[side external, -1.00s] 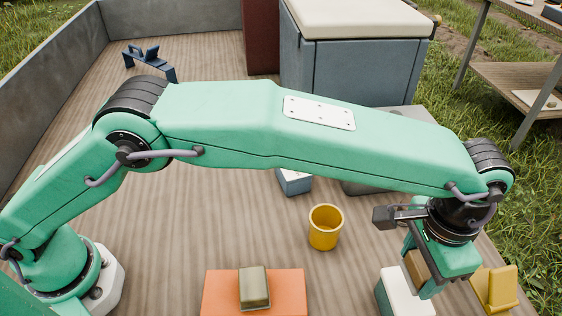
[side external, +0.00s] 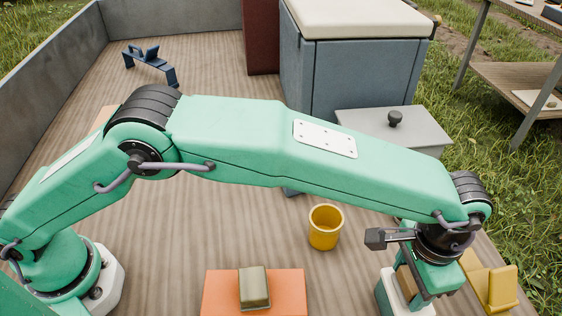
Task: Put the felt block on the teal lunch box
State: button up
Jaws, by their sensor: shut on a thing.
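My gripper (side external: 425,285) is at the lower right, pointing down, and is shut on a brown block (side external: 405,283), which I take to be the felt block. My gripper hides part of the block. Below it is a box with teal sides and a pale top (side external: 394,303), which I take to be the teal lunch box; the frame's bottom edge cuts it off. The block is over the pale top, but I cannot tell whether it touches.
A yellow stand (side external: 497,290) is close to the right of my gripper. A yellow cup (side external: 325,228) stands to the left. An olive block (side external: 254,286) lies on an orange slab (side external: 220,292). A grey lidded box (side external: 420,135) is behind my arm.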

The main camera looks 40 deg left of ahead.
jog(key=shift+f, duration=0.15)
jog(key=o, duration=1)
notch_tip(320, 180, up, 12)
jog(key=shift+r, duration=0.2)
dwell(0.5)
